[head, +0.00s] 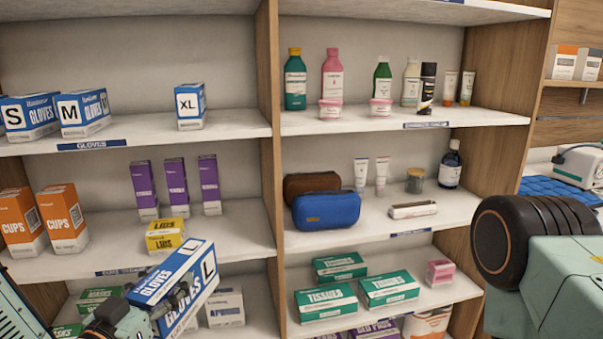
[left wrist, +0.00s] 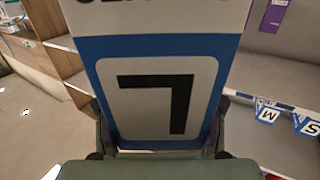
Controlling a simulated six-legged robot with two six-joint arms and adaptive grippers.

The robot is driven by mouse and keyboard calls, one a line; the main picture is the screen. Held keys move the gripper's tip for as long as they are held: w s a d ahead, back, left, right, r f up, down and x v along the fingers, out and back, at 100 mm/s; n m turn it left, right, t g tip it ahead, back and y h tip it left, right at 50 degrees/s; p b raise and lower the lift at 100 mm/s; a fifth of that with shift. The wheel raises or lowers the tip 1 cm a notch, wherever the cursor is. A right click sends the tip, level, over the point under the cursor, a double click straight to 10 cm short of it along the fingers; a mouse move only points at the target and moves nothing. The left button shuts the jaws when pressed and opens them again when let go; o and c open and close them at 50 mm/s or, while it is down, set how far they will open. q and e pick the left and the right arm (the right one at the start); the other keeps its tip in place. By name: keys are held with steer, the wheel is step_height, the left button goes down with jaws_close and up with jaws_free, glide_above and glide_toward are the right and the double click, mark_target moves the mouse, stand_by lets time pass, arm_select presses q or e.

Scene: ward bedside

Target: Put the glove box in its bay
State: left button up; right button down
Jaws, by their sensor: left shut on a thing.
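The blue and white glove box marked L (head: 172,272) is held tilted in my left gripper (head: 165,303), low in front of the left shelves. In the left wrist view the L face of the glove box (left wrist: 155,95) fills the middle, with a finger on each side. The shelf labelled GLOVES (head: 92,145) is above and left of it. There the S box (head: 30,117), the M box (head: 84,112) and the XL box (head: 190,106) stand, with a bare gap between M and XL. My right gripper is out of view.
A wooden upright (head: 270,170) divides the shelves. Below the gloves shelf stand orange cups boxes (head: 63,218), several purple boxes and a yellow lids box (head: 165,236) close behind the held box. Bottles and pouches fill the right shelves. My right arm shows at the right edge.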

arm_select(q)
steer(key=s+d+f+m+g+h+b, duration=0.1)
steer(key=s+d+f+h+b, duration=0.3)
steer(key=s+f, duration=0.6)
step_height(320, 180, down, 2)
steer(key=shift+d+f+m+g+b, duration=0.3)
steer(key=shift+d+m+b, duration=0.25)
steer(key=shift+m, duration=0.35)
steer(key=shift+w, duration=0.1)
steer(key=shift+d+r, duration=0.1)
steer(key=shift+d, duration=0.05)
steer(key=shift+a, duration=0.2)
